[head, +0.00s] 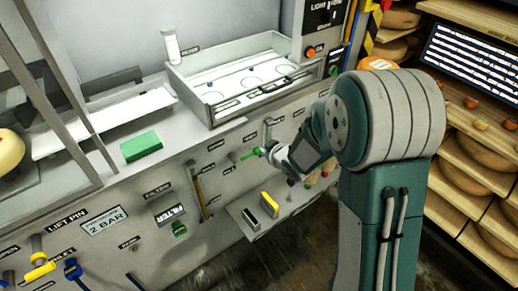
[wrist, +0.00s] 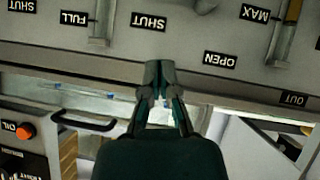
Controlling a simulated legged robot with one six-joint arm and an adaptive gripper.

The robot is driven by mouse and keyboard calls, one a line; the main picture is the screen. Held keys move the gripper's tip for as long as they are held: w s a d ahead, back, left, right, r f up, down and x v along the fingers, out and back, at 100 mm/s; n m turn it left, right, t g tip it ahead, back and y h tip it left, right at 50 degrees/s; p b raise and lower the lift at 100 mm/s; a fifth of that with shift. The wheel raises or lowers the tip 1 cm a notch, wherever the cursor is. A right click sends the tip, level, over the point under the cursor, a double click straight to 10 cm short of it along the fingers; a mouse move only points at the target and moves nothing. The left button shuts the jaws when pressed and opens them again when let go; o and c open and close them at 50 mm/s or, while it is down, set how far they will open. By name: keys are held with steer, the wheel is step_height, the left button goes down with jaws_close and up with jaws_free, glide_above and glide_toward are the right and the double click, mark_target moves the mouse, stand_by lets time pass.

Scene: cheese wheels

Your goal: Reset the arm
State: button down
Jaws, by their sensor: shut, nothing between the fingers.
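My arm, teal and grey, rises at the right of the head view and bends down toward the panel front. My gripper (wrist: 158,75) is shut and empty in the wrist view, its dark fingertips together in front of a grey panel edge. In the head view my gripper (head: 268,150) is small and partly hidden by my own wrist, close to a green handle (head: 250,154) on the panel. I cannot tell whether they touch.
The grey bench (head: 105,185) carries a green block (head: 141,146) and a white tray (head: 240,85). A small ledge (head: 250,222) holds a yellow-topped block (head: 269,203). Shelves with cheese wheels (head: 480,150) stand at the right. The wrist view shows a dark bar handle (wrist: 84,122) and an orange button (wrist: 25,131).

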steer(key=s+d+r+m+g+h, duration=0.1)
steer(key=s+d+r+m+h, duration=0.15)
steer(key=s+d+r, duration=0.35)
steer(key=s+d+r+m+h, duration=0.25)
steer(key=s+d+r, duration=0.2)
steer(key=r, duration=0.35)
steer(key=s+r+m+g, duration=0.1)
steer(key=s+r, duration=0.1)
steer(key=s, duration=0.7)
steer(key=s+d+r+m+g, duration=0.1)
steer(key=s+r+m+g, duration=0.1)
steer(key=s, duration=0.8)
steer(key=shift+s+r+g, duration=0.25)
steer(key=shift+r+g, duration=0.05)
steer(key=shift+r, duration=0.4)
